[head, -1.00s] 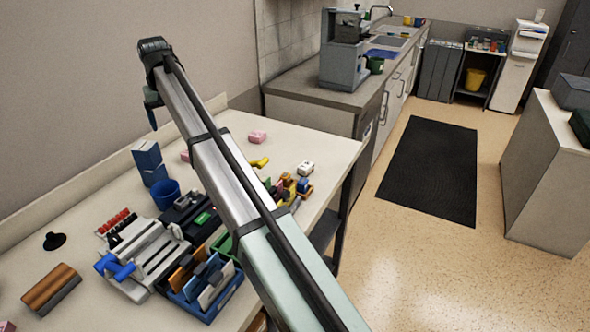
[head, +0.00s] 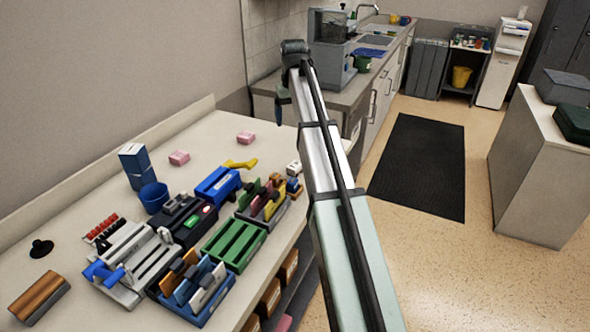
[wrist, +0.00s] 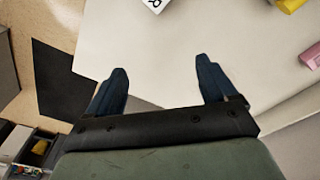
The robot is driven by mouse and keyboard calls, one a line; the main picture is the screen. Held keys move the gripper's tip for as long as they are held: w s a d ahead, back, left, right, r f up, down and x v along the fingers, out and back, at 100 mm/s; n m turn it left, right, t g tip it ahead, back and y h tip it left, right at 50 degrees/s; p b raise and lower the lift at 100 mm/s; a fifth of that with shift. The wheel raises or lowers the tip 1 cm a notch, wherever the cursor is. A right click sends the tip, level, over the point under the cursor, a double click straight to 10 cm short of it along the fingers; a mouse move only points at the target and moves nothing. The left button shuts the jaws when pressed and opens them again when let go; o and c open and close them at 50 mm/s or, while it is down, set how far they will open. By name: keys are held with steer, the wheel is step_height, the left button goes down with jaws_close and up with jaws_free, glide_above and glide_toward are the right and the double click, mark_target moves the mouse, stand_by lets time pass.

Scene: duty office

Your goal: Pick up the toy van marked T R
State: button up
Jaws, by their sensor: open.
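A small white object (head: 293,168), likely the toy van, sits near the table's right edge in the head view, just left of my arm. In the wrist view, a white thing with a black letter R (wrist: 154,4) is cut off at the top edge; any T is out of frame. My gripper (head: 281,112) is raised beyond it, near the table's far right corner. In the wrist view my gripper (wrist: 162,66) has its two dark blue fingers wide apart with nothing between them.
A yellow object (head: 240,164) and pink blocks (head: 245,137) lie left of the white object. A slotted tray with coloured pieces (head: 262,207) and a green slotted tray (head: 234,243) stand nearer. The kitchen counter (head: 345,97) is behind. The table's back right is mostly clear.

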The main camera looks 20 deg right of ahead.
mark_target(295, 164)
steer(key=s+a+f+n+g, duration=0.1)
steer(key=s+f+n, duration=0.1)
steer(key=s+n, duration=0.5)
steer(key=shift+n, duration=0.4)
steer(key=f, duration=0.4)
steer(key=w+f, duration=0.1)
steer(key=f, duration=0.8)
steer(key=shift+w+a+f, duration=0.1)
steer(key=shift+w+f, duration=0.05)
steer(key=shift+w, duration=0.25)
steer(key=c, duration=1)
steer(key=shift+c, duration=0.2)
